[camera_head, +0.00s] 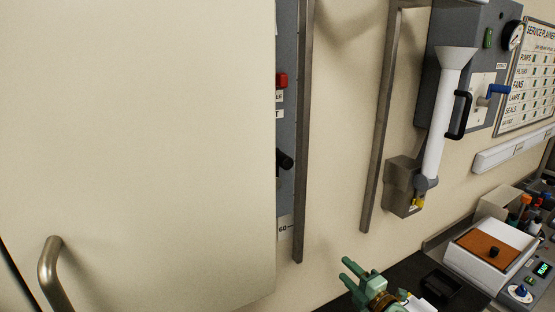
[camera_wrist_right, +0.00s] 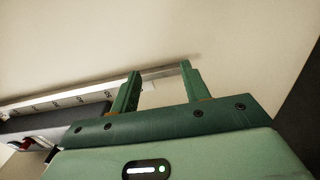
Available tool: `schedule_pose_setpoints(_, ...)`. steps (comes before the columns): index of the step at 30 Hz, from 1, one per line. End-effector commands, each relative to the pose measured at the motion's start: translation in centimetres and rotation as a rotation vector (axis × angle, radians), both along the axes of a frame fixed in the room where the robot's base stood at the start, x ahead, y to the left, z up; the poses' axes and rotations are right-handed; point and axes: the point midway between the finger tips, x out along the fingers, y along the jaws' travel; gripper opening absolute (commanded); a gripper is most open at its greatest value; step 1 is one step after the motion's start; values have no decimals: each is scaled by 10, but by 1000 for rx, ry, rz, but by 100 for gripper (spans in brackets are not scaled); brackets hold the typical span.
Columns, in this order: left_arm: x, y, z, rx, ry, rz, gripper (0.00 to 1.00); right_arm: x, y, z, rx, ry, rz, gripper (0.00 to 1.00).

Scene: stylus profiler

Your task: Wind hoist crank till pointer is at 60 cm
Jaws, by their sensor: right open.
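A grey panel (camera_head: 286,120) shows only as a narrow strip beside a large cream door. A small crank with a blue grip (camera_head: 499,89) sits on a grey wall box at the upper right. I cannot tell which of these is the hoist crank, and I make out no pointer. My green right gripper (camera_head: 345,270) is open and empty at the bottom centre, below and apart from both. It also shows in the right wrist view (camera_wrist_right: 160,70). My left gripper is out of view.
The cream door (camera_head: 140,130) with a bar handle (camera_head: 48,275) fills the left. Metal rails (camera_head: 303,140) run down the wall. A white tube with a funnel top (camera_head: 436,125) stands at the right. A bench with instruments (camera_head: 490,250) is at lower right. The wall between the rails is bare.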

Motion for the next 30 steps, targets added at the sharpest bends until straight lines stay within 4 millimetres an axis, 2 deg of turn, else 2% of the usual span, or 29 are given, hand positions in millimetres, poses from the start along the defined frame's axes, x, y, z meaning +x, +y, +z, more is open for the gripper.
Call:
schedule_pose_setpoints(7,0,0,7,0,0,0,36,-6,-4,1,-1,2,-1,46)
schedule_pose_setpoints(11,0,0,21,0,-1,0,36,-22,-15,4,-1,2,-1,46)
schedule_pose_setpoints(21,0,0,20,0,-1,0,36,-60,-41,-1,-1,1,-1,46)
schedule_pose_setpoints(30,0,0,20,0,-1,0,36,-67,-45,0,0,0,0,46)
